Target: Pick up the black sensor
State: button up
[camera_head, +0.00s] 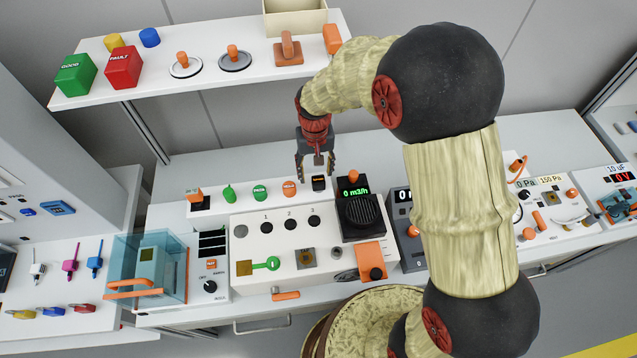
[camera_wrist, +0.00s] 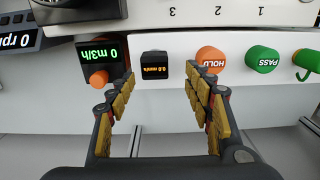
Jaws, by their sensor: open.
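The small black sensor (camera_head: 318,183) is a block with an orange readout. It stands on the white ledge behind the panel box, at the right end of a row of coloured knobs. In the wrist view the sensor (camera_wrist: 154,65) shows beyond and between my fingertips. My gripper (camera_head: 316,173) is open and points down just above and behind the sensor. In the wrist view my gripper (camera_wrist: 160,78) has nothing between its fingers.
A larger black meter (camera_head: 360,213) reading 0 m3/h stands close beside the sensor. An orange HOLD knob (camera_head: 289,189) and a green PASS knob (camera_head: 260,192) stand on its other side. A shelf (camera_head: 210,75) with coloured blocks is behind. Bare white bench (camera_head: 220,165) lies behind the ledge.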

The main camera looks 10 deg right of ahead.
aim_at(318, 179)
jog(key=f, duration=0.4)
jog(key=shift+s+d+b, duration=0.35)
jog(key=shift+d+b, duration=0.05)
jog(key=shift+f, duration=0.5)
jog(key=shift+c, duration=0.2)
jog(key=c, duration=1.3)
